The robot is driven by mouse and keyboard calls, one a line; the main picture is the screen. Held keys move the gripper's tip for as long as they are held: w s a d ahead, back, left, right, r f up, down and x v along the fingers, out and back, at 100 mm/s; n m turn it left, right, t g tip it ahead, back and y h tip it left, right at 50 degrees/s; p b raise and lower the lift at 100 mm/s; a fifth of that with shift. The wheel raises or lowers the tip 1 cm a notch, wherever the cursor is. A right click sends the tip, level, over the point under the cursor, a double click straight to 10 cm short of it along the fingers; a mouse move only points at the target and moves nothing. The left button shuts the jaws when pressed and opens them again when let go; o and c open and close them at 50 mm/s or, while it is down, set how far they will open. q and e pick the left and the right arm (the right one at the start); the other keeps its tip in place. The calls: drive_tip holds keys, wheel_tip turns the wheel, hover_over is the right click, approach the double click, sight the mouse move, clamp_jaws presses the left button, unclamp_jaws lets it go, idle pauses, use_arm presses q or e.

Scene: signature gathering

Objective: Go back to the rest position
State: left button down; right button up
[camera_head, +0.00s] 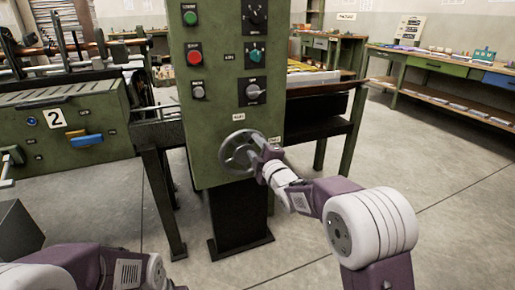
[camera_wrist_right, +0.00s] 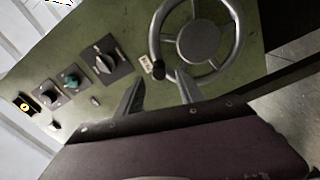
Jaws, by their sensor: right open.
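My right gripper (camera_head: 262,146) is in front of the grey handwheel (camera_head: 238,153) on the green control cabinet (camera_head: 217,130). In the right wrist view its two fingers (camera_wrist_right: 160,92) are apart with nothing held between them. The handwheel (camera_wrist_right: 199,40) shows just past the fingertips, with its small dark knob (camera_wrist_right: 158,71) in line with the gap. I cannot tell whether a finger touches the wheel. My left arm shows at the bottom left of the head view, but its gripper is not visible.
The cabinet carries green, red and grey buttons and several rotary switches. A green machine marked 2 (camera_head: 55,118) stands at the left. A dark-legged table (camera_head: 320,104) is behind the cabinet. A workbench with drawers (camera_head: 440,68) is at the right. The floor right of the cabinet is clear.

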drive_tip(key=shift+v, duration=1.25)
drive_tip(key=s+d+r+m+g+h+p, duration=0.1)
drive_tip(key=s+d+r+m+h+p, duration=0.2)
drive_tip(key=d, duration=0.4)
drive_tip(key=s+d+f+m+g+h+p, duration=0.1)
drive_tip(key=s+d+f+m+g, duration=0.25)
drive_tip(key=s+f, duration=0.4)
drive_tip(key=s+d+f+m+g+h+p, duration=0.1)
drive_tip(key=s+d+f+m+g, duration=0.1)
drive_tip(key=s+f+m+g, duration=0.7)
drive_tip(key=s+f, duration=0.2)
drive_tip(key=s, duration=0.4)
drive_tip(key=s+f+m+g, duration=0.2)
drive_tip(key=s+f, duration=0.3)
drive_tip(key=s, duration=0.3)
wheel_tip(320, 180, up, 38)
drive_tip(key=m+p, duration=0.1)
drive_tip(key=p, duration=3.6)
drive_tip(key=shift+s+p, duration=0.35)
